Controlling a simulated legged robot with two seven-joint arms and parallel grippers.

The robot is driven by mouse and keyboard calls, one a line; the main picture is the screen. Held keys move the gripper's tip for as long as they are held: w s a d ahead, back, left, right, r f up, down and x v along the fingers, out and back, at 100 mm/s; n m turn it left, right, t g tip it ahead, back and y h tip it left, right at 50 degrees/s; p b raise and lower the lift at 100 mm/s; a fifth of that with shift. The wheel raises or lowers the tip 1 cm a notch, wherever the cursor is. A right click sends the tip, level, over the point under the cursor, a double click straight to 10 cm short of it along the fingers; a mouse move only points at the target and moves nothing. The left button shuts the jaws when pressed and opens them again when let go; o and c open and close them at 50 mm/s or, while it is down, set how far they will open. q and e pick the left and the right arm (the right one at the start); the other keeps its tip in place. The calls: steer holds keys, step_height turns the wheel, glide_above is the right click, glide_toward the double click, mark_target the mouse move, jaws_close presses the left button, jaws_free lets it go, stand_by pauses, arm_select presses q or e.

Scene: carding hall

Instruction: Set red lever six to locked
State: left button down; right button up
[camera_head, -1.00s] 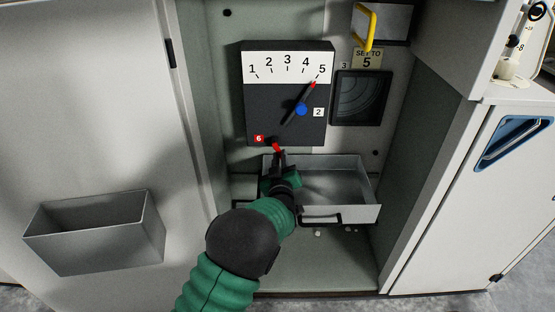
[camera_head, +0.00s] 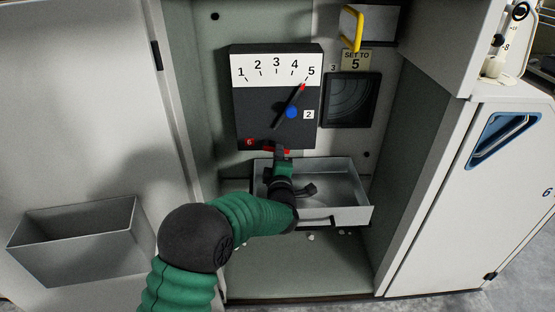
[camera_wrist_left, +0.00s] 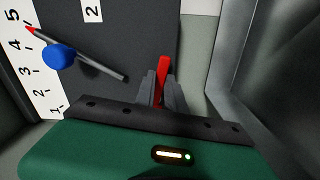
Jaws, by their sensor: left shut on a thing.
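The red lever (camera_head: 270,148) sits at the lower edge of the black dial box, just right of a red tag marked 6 (camera_head: 249,142). It lies nearly level, pointing right. My left gripper (camera_head: 280,150) is shut on the lever, reaching up from below. In the left wrist view the red lever (camera_wrist_left: 162,72) stands between the two dark fingers (camera_wrist_left: 162,90), its end showing past them. The fingers hide part of the lever in the head view. No lettering for locked can be read. My right gripper is in neither view.
The dial box (camera_head: 250,105) has a scale 1 to 5, a pointer near 5 and a blue knob (camera_head: 291,112). An open metal drawer (camera_head: 345,190) lies under my gripper. A yellow handle (camera_head: 352,28) is above right. A grey bin (camera_head: 80,240) hangs on the left door.

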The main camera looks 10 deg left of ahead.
arm_select(q)
steer(key=shift+r+n+b, duration=0.1)
steer(key=shift+n+b, duration=0.2)
steer(key=shift+n, duration=0.8)
steer(key=c, duration=1.5)
jaws_free()
steer(key=shift+o, duration=0.5)
steer(key=shift+r, duration=0.2)
steer(key=shift+s, duration=0.1)
steer(key=p+v, duration=0.6)
steer(key=v, duration=1)
steer(key=shift+s, duration=0.35)
